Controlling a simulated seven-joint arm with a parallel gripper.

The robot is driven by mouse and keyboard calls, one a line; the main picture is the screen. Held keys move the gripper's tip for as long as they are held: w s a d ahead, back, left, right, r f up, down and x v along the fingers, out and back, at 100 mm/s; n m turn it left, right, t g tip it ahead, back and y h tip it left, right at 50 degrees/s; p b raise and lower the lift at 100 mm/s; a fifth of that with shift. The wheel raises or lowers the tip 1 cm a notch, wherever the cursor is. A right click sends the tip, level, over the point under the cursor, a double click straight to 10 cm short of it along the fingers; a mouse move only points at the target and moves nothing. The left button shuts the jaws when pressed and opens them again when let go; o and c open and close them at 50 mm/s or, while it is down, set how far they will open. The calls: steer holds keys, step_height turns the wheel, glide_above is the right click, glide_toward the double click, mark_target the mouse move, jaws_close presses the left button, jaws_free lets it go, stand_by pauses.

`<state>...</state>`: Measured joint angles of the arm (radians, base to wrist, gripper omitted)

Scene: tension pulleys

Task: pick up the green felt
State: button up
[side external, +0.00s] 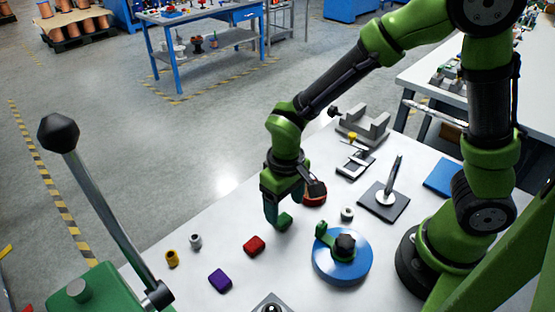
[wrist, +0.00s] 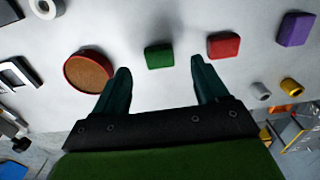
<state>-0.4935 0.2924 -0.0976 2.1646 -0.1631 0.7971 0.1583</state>
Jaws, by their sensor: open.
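The green felt (side external: 284,221) is a small green block lying flat on the white table in the side view, right at my gripper's fingers. In the wrist view the green felt (wrist: 159,57) lies ahead of the gap between the two fingers, nearer the middle than either fingertip. My gripper (wrist: 160,72) is open and empty, with its dark teal fingers spread apart. In the side view my gripper (side external: 276,212) points down close to the table, and a finger stands beside the felt. I cannot tell whether it touches.
A red felt (side external: 254,245) lies close to the green one, with a purple felt (side external: 220,280) farther off. A round red tin (wrist: 89,71) sits left of my fingers in the wrist view. A blue disc (side external: 328,268), yellow bushing (side external: 172,258) and grey bushing (side external: 195,241) stand nearby.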

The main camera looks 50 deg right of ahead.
mark_target(284, 220)
step_height(284, 220, down, 5)
steer(key=shift+d+r, duration=0.1)
steer(key=c, duration=1.1)
